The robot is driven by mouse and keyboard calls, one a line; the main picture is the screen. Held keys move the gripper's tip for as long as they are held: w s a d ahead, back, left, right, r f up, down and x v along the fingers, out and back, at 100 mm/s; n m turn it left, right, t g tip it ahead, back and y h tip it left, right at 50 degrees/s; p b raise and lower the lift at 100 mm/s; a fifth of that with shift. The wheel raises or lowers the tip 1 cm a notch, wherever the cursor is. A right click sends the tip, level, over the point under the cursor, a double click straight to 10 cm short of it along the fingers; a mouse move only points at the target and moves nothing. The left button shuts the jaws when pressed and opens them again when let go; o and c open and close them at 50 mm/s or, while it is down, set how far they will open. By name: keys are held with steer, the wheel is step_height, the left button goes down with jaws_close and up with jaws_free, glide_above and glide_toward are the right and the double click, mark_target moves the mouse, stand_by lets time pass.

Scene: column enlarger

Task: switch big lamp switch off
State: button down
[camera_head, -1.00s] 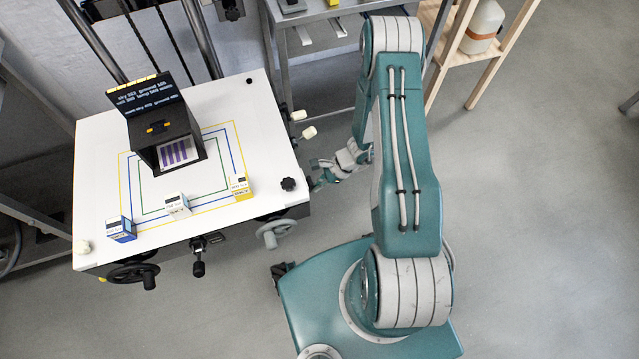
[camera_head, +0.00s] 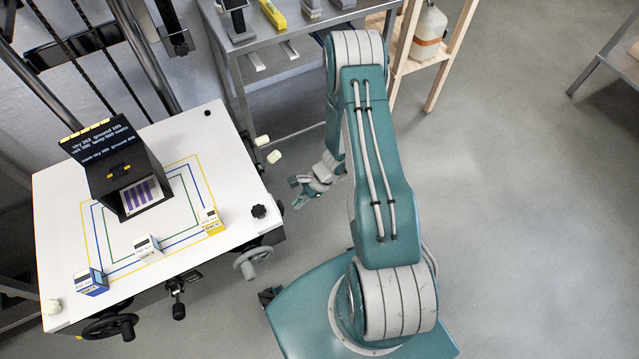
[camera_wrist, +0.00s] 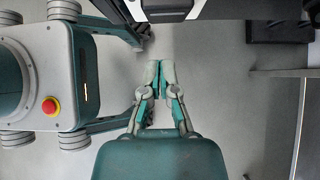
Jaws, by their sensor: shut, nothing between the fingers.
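The enlarger's white baseboard (camera_head: 60,225) stands at the left in the head view. Two cream knobs, an upper one (camera_head: 262,140) and a lower one (camera_head: 274,156), stick out past its right edge. A black knob (camera_head: 259,211) and a grey handwheel (camera_head: 252,262) are near its front right corner. I cannot tell which control, if any of these, is the big lamp switch. My gripper (camera_head: 299,192) is just right of the baseboard, apart from it and below the cream knobs in the picture. In the wrist view my gripper (camera_wrist: 160,72) is shut and empty.
Small blue (camera_head: 91,281), white (camera_head: 148,247) and yellow (camera_head: 210,220) boxes stand on the baseboard, beside a black device (camera_head: 125,180). A metal bench (camera_head: 290,38) with tools and a wooden shelf (camera_head: 440,75) stand behind.

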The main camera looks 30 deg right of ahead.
steer(key=d+r, duration=0.5)
steer(key=d, duration=0.3)
steer(key=shift+d+r, duration=0.3)
steer(key=shift+r, duration=0.05)
